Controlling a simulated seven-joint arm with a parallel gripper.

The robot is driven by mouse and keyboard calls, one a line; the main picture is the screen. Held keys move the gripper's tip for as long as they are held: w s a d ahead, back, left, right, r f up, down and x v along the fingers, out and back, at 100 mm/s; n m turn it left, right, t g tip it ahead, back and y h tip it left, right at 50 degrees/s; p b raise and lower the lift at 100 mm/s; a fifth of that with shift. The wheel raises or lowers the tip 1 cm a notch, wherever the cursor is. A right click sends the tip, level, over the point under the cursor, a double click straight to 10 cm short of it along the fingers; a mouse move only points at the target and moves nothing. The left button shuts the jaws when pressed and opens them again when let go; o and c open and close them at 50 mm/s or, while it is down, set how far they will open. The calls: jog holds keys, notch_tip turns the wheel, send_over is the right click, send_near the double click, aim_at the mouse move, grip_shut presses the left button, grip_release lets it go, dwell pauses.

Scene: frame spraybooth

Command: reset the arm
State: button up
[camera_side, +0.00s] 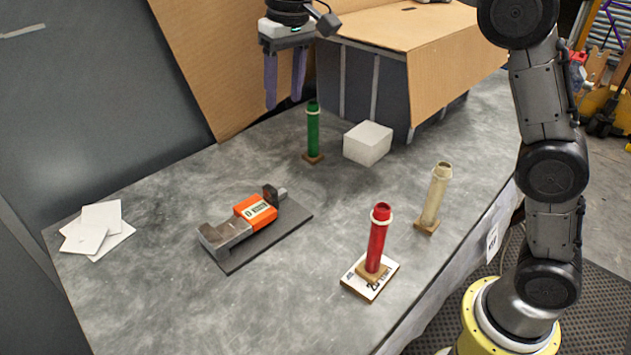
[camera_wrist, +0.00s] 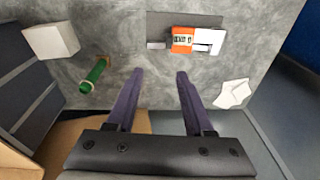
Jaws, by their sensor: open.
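My gripper (camera_side: 285,80) hangs above the back of the table, near the cardboard panels, with its two purple fingers pointing down. It is open and empty; in the wrist view the fingers of my gripper (camera_wrist: 158,75) stand well apart with only bare table between them. A green tube (camera_side: 313,130) stands upright on a small brown base below and to the right of my gripper in the side view. The green tube also shows in the wrist view (camera_wrist: 93,75), to the left of the fingers.
A red tube (camera_side: 377,240) stands on a labelled card (camera_side: 385,282) at the front. A cream tube (camera_side: 435,195) stands near the right edge. A vise with an orange block (camera_side: 255,210) lies mid-table. A white block (camera_side: 368,143) and white cards (camera_side: 97,228) also lie there.

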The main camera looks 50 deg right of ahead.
jog(key=s+d+r+t, duration=0.15)
jog(key=s+d, duration=0.25)
jog(key=s, duration=0.5)
jog(key=s+d+r+t, duration=0.1)
jog(key=s+d+r, duration=0.25)
jog(key=s, duration=0.65)
jog(key=s+d+f+t, duration=0.1)
jog(key=s+d+f, duration=0.1)
jog(key=s+f, duration=0.9)
notch_tip(320, 180, down, 3)
jog(key=shift+s+r+n+t, duration=0.15)
jog(key=shift+n+t, duration=0.2)
jog(key=shift+n, duration=0.05)
